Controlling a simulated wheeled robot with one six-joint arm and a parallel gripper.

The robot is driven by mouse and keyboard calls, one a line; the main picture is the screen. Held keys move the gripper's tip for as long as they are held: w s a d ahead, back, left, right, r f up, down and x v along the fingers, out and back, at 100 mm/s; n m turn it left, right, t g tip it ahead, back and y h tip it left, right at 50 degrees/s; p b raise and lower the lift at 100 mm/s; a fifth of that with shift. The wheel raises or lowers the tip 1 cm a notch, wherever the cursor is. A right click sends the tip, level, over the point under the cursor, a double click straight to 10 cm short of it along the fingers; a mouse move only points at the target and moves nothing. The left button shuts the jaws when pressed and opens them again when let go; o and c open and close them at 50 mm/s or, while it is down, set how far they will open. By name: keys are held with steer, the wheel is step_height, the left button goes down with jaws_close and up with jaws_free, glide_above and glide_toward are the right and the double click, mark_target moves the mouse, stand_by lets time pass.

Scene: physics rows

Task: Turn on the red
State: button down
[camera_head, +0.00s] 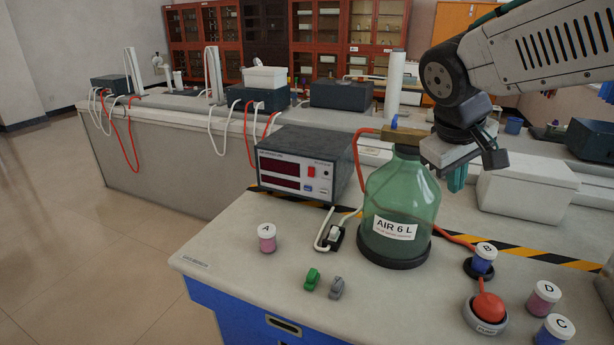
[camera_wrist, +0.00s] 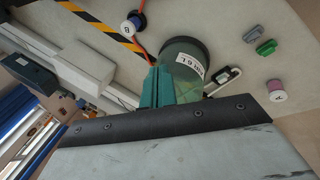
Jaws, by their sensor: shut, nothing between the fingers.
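A dark instrument box (camera_head: 310,150) stands on the bench left of the bottle. Its pale front panel has two dark red displays and a small red switch (camera_head: 311,171); I cannot tell the switch's position. My gripper (camera_head: 457,180) hangs just right of the green bottle's neck, teal fingers pointing down. The fingers are shut and empty, and also show in the wrist view (camera_wrist: 158,88). The instrument is apart from my gripper, on the bottle's far side. A red rounded bulb (camera_head: 488,306) sits in a grey base at the bench's front right.
The green glass bottle (camera_head: 400,205), labelled AIR 6 L, stands between my gripper and the instrument. Jar A (camera_head: 267,238), a green clip (camera_head: 312,279) and a grey clip (camera_head: 337,288) are in front. Jars B (camera_head: 484,258), D (camera_head: 543,298) and C (camera_head: 554,330) stand right. A white box (camera_head: 527,190) is behind.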

mark_target(311, 172)
steer(key=w+a+f+n+t, duration=0.2)
steer(key=w+a+n, duration=0.1)
steer(key=w+a, duration=0.55)
steer(key=w+a+f+n+t, duration=0.1)
steer(key=w+a+f+n, duration=0.15)
steer(key=w+a, duration=0.55)
steer(key=w+a+f+n+t, duration=0.1)
steer(key=w+a+f+n, duration=0.1)
steer(key=w+a+f, duration=0.2)
steer(key=w+a+f+n+t, duration=0.1)
steer(key=w+a+f, duration=0.3)
steer(key=a, duration=0.7)
steer(key=shift+w+a+n+t, duration=0.15)
steer(key=shift+w+n+t, duration=0.1)
steer(key=shift+n+t, duration=0.1)
steer(key=x, duration=0.4)
steer(key=r+x, duration=0.1)
steer(key=x, duration=0.3)
steer(key=w+x, duration=0.1)
steer(key=x, duration=0.3)
steer(key=shift+w+d+f, duration=0.1)
steer(key=shift+w+d, duration=0.15)
steer(key=shift+w, duration=0.1)
steer(key=shift+w+d, duration=0.15)
steer(key=shift+w, duration=0.15)
